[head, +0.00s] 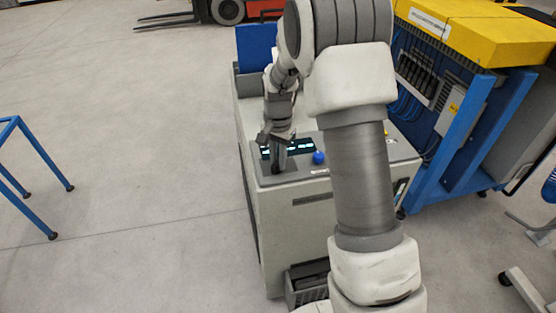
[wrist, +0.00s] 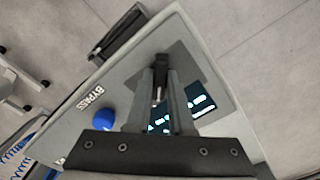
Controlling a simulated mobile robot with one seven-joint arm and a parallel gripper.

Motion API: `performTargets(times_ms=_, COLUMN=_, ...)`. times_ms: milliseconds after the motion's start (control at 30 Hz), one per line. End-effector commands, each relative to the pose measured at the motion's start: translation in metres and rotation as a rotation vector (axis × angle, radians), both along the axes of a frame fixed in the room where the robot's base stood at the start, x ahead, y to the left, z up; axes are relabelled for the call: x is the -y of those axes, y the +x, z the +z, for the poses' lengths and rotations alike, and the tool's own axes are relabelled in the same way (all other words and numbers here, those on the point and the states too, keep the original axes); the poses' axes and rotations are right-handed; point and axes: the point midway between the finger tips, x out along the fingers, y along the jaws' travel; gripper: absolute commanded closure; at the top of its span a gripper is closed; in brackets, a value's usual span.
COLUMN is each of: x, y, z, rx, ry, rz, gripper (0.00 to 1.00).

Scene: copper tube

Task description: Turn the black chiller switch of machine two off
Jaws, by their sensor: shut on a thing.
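A light grey machine cabinet (head: 282,235) stands in the middle of the head view, with a control panel on its sloped top. My gripper (head: 278,168) reaches down onto the left part of this panel. In the wrist view my gripper (wrist: 161,92) has its fingers close together on a small black switch (wrist: 161,66), over a dark plate on the panel. The fingers hide much of the switch, so its exact angle cannot be told. A lit display (wrist: 195,107) sits beside the fingers.
A blue knob (head: 318,157) is close to the right of my gripper; it also shows by the BYPASS label (wrist: 103,123) in the wrist view. A blue-framed rack (head: 470,140) with a yellow top stands at right. The floor at left is mostly clear, with a blue frame (head: 40,150).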

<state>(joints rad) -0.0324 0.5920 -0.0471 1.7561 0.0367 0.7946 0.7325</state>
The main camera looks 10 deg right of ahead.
Motion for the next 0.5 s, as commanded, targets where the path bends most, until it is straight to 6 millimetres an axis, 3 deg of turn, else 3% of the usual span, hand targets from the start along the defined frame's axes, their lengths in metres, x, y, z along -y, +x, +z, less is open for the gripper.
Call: performTargets(times_ms=500, x=-0.0004, y=0.0003, z=0.0008, rx=0.001, ry=0.002, rz=0.478, gripper=1.0)
